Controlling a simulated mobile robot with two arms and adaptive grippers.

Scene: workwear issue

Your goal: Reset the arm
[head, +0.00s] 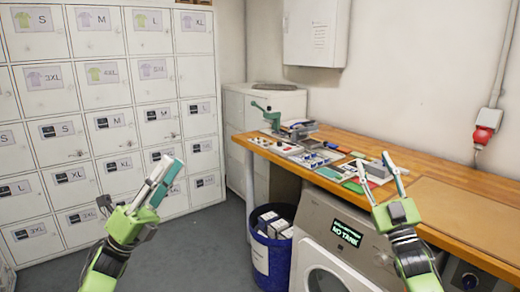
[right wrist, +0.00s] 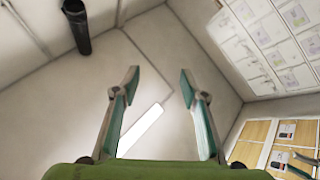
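My left gripper (head: 168,170) is raised in front of the lockers at the left of the head view. Its fingers overlap from this side, so I cannot tell whether they are apart; I see nothing held. My right gripper (head: 376,168) is raised in front of the workbench, its fingers spread with nothing between them. The right wrist view also shows this gripper (right wrist: 160,85) open and empty, pointing up at the walls and ceiling.
Labelled lockers (head: 88,73) fill the left. A wooden workbench (head: 455,195) along the right wall carries a green press (head: 267,115) and several small items. Below are a washing machine (head: 345,240) and a blue bin (head: 268,255) with boxes. Grey floor (head: 205,240) is clear.

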